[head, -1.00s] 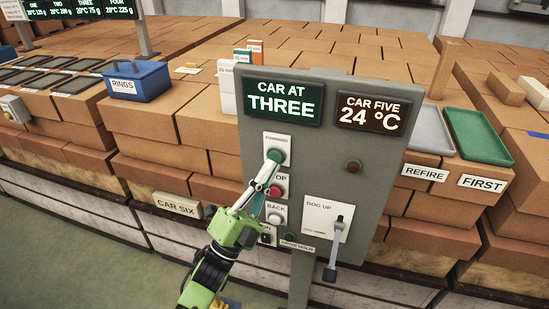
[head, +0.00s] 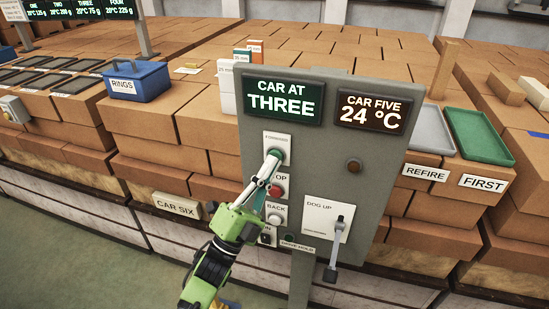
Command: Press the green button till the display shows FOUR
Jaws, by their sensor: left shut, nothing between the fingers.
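The green button (head: 276,153) sits at the top of the button column on the grey control panel (head: 225,160), under a "FORWARD" label. The display (head: 283,98) reads "CAR AT THREE". My left gripper (head: 273,160) is shut and empty, with its fingertips at the green button, covering part of it. I cannot tell whether the tips touch it or sit just in front. My right gripper is not in view.
Beside the display, a second one (head: 369,112) reads "CAR FIVE 24 °C". A "DOG UP" lever (head: 336,245) is at the panel's lower right. The white "BACK" button (head: 275,218) is close to my gripper. Stacked bricks (head: 150,130) stand behind the panel.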

